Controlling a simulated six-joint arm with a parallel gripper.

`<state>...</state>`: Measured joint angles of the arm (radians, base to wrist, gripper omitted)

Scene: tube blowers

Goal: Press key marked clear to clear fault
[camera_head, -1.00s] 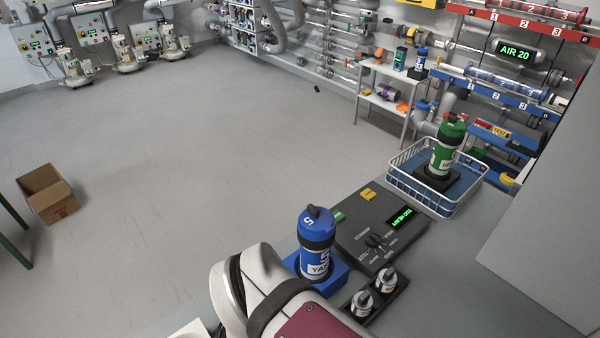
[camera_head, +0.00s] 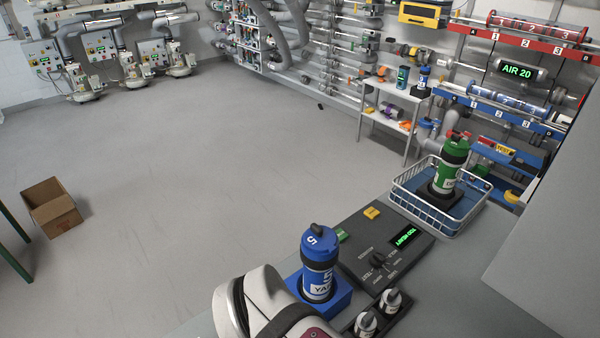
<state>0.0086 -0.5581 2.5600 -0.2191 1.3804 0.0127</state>
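A dark control panel (camera_head: 352,263) lies on the grey bench, with a dial (camera_head: 378,259) at its middle. On its far side are a yellow key (camera_head: 372,213) and a green key (camera_head: 341,235); their lettering is too small to read, so I cannot tell which is marked clear. A small display (camera_head: 408,234) on the panel shows green text, upside down to me. My arm, white and maroon, enters at the bottom, left of the panel. My gripper's fingers are not visible in this view.
A blue bottle (camera_head: 319,265) stands on a blue block beside the panel's left side, near my arm. Two small capped containers (camera_head: 391,301) stand in front. A white wire basket (camera_head: 413,200) with a green bottle (camera_head: 448,168) is beyond the panel's right end.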

